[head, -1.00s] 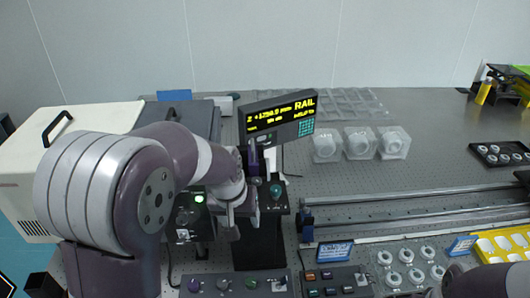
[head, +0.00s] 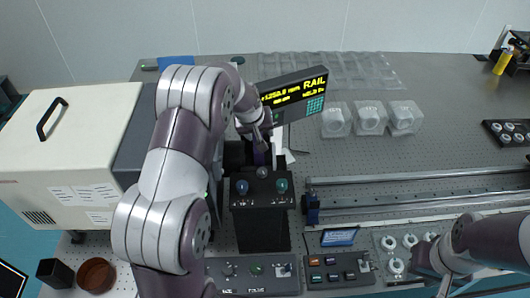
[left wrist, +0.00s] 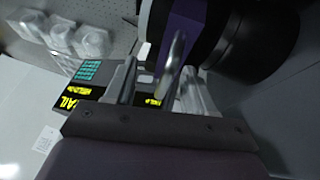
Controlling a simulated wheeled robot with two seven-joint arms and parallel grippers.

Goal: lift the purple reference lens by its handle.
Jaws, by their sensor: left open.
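The purple reference lens (left wrist: 186,28) shows in the left wrist view as a purple part beside a black round body. A slim shiny upright piece (left wrist: 172,58), which looks like its handle, lies between my left fingers, nearer the right one. In the head view a small purple part (head: 259,156) shows just below my left gripper (head: 262,139), mostly hidden by the arm. My left gripper (left wrist: 158,72) is open, with its fingers on either side of the slim piece. My right gripper (head: 440,284) is low at the right edge; its jaws are unclear.
The RAIL display (head: 295,93) stands close behind my left gripper. A black stand with knobs (head: 262,190) is in front. Several clear blocks (head: 370,118) sit to the right. A long rail (head: 420,180) crosses the table. A white box (head: 60,140) stands at left.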

